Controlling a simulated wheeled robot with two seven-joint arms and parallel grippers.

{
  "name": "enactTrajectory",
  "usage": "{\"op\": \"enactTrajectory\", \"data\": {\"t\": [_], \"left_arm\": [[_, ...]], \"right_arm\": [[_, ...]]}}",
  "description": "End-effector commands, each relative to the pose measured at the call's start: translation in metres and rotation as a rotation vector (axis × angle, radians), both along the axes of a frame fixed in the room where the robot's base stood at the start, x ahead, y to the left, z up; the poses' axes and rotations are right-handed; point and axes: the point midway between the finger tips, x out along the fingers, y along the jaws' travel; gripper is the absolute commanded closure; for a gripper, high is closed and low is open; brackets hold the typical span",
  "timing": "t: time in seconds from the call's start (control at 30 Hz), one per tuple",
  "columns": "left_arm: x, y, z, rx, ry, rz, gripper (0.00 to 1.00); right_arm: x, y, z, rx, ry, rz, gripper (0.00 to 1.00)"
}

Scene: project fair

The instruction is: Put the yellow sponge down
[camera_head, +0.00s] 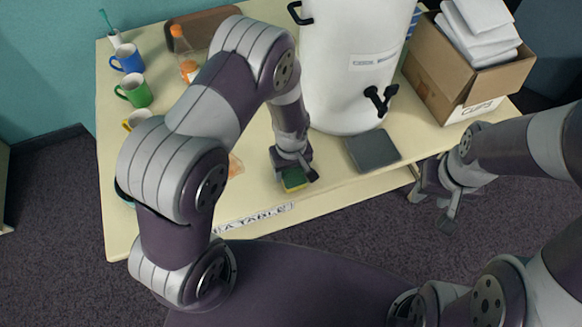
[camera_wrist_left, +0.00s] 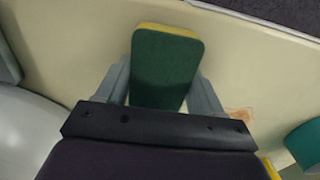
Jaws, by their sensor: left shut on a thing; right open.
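The sponge (camera_head: 293,179) has a green top and a yellow underside. My left gripper (camera_head: 293,176) is shut on it, near the front edge of the cream table (camera_head: 340,190). In the left wrist view the sponge (camera_wrist_left: 166,65) sits between the two fingers of the left gripper (camera_wrist_left: 163,85), green face toward the camera. I cannot tell whether its underside touches the table. My right gripper (camera_head: 434,203) is open and empty, in front of the table's edge at the right.
A dark grey flat pad (camera_head: 373,150) lies right of the sponge. A large white dispenser (camera_head: 350,70) stands behind it. A cardboard box (camera_head: 450,80) is at the back right. Blue (camera_head: 128,58) and green (camera_head: 136,90) mugs stand at the left. Bare tabletop surrounds the sponge's front.

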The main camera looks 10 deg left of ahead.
Motion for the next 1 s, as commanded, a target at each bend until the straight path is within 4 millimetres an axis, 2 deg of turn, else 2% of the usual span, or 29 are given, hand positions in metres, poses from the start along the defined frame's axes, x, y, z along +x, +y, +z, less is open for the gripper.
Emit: {"op": "enactTrajectory", "data": {"t": [0.07, 0.1, 0.17, 0.43, 0.57, 0.67, 0.9, 1.0], "left_arm": [[0.000, 0.000, -0.004, 0.000, 0.000, 0.000, 0.62], [0.000, 0.000, -0.003, 0.000, 0.000, 0.000, 0.27], [0.000, 0.000, -0.002, 0.000, 0.000, 0.000, 0.08], [0.000, 0.000, -0.002, 0.000, 0.000, 0.000, 0.08], [0.001, 0.000, 0.006, 0.000, -0.001, 0.000, 0.08], [0.001, 0.000, 0.023, -0.001, -0.006, 0.000, 0.08], [0.001, -0.001, 0.085, -0.001, -0.006, 0.000, 0.08], [0.001, -0.001, 0.104, -0.001, -0.003, 0.000, 0.08]], "right_arm": [[0.000, 0.000, -0.003, 0.000, 0.000, 0.000, 0.57], [0.000, 0.000, -0.002, 0.000, 0.000, 0.000, 0.57], [0.000, 0.000, -0.002, 0.000, 0.000, 0.000, 0.57], [0.000, 0.000, -0.001, 0.000, 0.000, 0.000, 0.57], [0.000, 0.000, -0.001, 0.000, 0.000, 0.000, 0.57], [0.000, 0.000, -0.006, 0.000, 0.000, 0.000, 0.57], [0.000, 0.000, -0.017, 0.000, 0.000, 0.000, 0.57], [0.000, 0.000, -0.020, 0.000, 0.000, 0.000, 0.57]]}}
